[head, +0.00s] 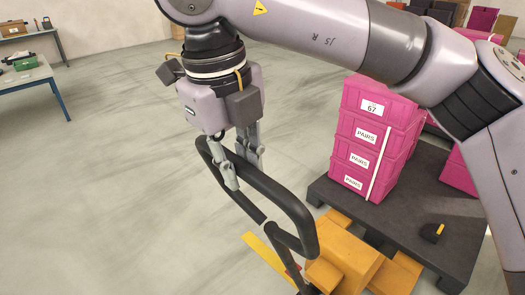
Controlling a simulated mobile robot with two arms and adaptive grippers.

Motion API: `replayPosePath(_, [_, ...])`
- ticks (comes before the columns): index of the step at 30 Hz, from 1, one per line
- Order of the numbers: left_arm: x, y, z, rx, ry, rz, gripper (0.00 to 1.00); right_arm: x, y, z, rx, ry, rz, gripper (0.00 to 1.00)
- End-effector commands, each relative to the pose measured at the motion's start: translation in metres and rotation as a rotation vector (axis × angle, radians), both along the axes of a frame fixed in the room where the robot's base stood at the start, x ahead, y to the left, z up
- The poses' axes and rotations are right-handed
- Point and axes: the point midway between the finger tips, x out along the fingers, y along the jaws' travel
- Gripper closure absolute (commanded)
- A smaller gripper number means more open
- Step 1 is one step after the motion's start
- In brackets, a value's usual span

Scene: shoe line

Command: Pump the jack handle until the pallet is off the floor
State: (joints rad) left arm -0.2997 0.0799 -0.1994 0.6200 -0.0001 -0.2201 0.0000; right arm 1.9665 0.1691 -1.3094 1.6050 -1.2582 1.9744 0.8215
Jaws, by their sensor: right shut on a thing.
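My right gripper (240,165) points down and is shut on the black loop-shaped jack handle (283,200), at the upper left part of the loop. The handle leans over the orange pallet jack (345,258), whose body shows at the bottom right. The dark pallet (425,212) stands behind the jack and bears stacked pink boxes (362,135). The gap between pallet and floor is too hard to judge here. My left gripper is out of the picture.
A table with a green item (25,63) stands at the far left. More pink boxes (482,20) stand at the back right. The grey floor on the left is clear.

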Motion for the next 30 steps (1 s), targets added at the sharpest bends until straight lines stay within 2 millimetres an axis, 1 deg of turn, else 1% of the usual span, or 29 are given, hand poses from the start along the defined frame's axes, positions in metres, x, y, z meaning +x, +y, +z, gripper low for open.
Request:
replayPosePath(1, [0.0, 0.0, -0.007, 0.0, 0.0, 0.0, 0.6, -0.008, 0.01, -0.008, 0.002, 0.004, 0.008, 1.0])
replayPosePath(6, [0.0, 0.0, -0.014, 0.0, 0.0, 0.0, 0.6, -0.026, 0.031, -0.016, 0.002, 0.004, 0.007, 1.0])
replayPosePath(13, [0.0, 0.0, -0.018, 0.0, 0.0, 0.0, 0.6, -0.036, 0.043, -0.022, 0.004, 0.003, 0.006, 1.0])
replayPosePath(18, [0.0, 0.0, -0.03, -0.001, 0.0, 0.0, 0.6, -0.055, 0.065, -0.037, 0.002, 0.004, 0.008, 1.0])
replayPosePath(24, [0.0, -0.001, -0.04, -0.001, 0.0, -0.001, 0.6, -0.077, 0.092, -0.052, 0.002, 0.004, 0.006, 1.0])
replayPosePath(27, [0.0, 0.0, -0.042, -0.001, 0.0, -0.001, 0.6, -0.083, 0.099, -0.056, 0.004, 0.005, 0.005, 1.0])
replayPosePath(30, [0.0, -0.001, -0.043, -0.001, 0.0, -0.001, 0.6, -0.086, 0.102, -0.057, 0.004, 0.006, 0.004, 1.0])
